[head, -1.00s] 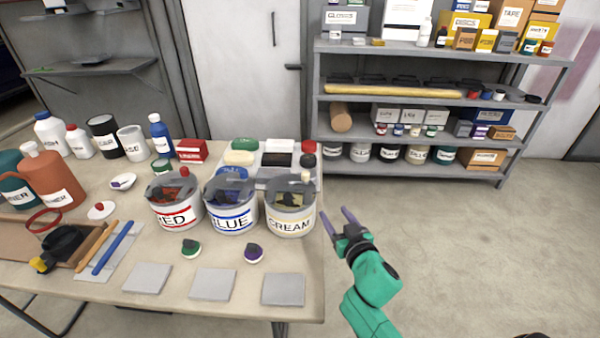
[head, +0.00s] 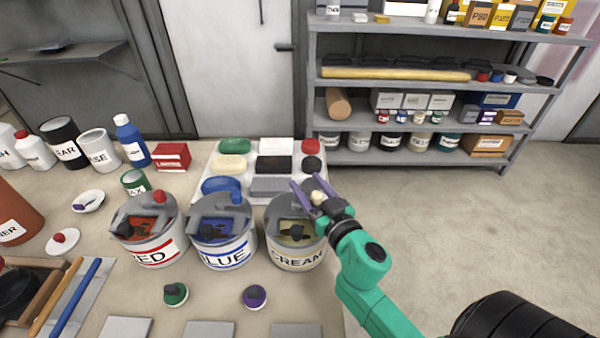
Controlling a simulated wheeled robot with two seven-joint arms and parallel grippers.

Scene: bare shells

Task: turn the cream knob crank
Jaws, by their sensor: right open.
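The cream pot (head: 297,258), labelled CREAM, stands at the right end of the row of three pots near the table's right edge. Its crank has a small cream knob (head: 318,197) on top at the back right. My right gripper (head: 306,189) is open, with its purple fingers on either side of the cream knob, seen from above. I cannot tell whether the fingers touch it. The gripper hides part of the pot's rim and crank. My left gripper is not in view.
The blue pot (head: 222,245) stands close left of the cream pot, and the red pot (head: 150,245) is beyond it. A white tray (head: 238,190) with coloured blocks lies behind. Green and purple knobbed pieces sit in front. The floor at right is clear.

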